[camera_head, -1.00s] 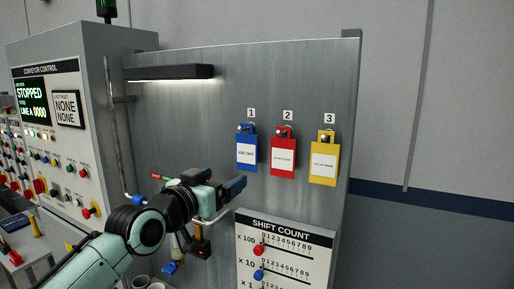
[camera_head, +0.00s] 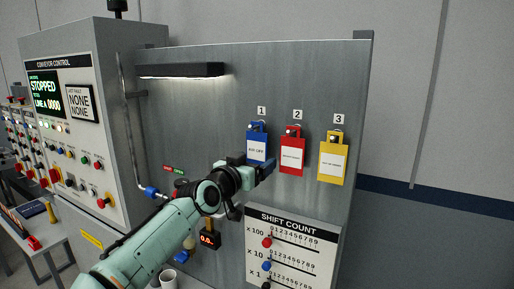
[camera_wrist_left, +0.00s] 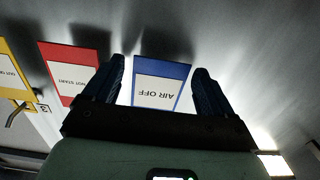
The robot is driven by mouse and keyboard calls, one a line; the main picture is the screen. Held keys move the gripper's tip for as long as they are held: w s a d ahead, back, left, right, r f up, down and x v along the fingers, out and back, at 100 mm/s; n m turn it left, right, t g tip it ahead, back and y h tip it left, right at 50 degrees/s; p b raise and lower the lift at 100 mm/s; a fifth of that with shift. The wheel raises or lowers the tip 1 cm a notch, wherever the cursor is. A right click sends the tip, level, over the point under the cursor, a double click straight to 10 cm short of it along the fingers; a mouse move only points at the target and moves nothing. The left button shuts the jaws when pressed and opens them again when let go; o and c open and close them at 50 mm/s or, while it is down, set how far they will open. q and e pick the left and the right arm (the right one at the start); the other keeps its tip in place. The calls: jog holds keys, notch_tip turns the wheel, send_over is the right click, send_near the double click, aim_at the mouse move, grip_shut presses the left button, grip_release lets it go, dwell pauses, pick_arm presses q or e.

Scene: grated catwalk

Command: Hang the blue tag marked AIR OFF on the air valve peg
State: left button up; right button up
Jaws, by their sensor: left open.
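The blue tag (camera_head: 257,147) hangs on the grey panel under number 1, its white label facing out. In the left wrist view the tag (camera_wrist_left: 162,84) appears upside down, and its label reads AIR OFF. My left gripper (camera_head: 262,170) is open at the tag's lower part, covering its bottom edge in the head view. In the wrist view its two fingers (camera_wrist_left: 157,80) stand on either side of the tag with gaps. A pipe with a blue fitting (camera_head: 151,192) runs down the panel's left side. I cannot make out the air valve peg; my arm covers part of that area.
A red tag (camera_head: 292,157) and a yellow tag (camera_head: 332,160) hang close by to the right. A lamp bar (camera_head: 180,70) juts out above. The control cabinet (camera_head: 70,130) stands left.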

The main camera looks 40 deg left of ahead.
pick_arm(q)
jog(key=c, duration=0.8)
jog(key=shift+r, duration=0.1)
jog(key=shift+r, duration=0.3)
jog(key=shift+s+f, duration=0.1)
jog(key=shift+s, duration=0.25)
jog(key=shift+s+d, duration=0.1)
jog(key=shift+s, duration=0.35)
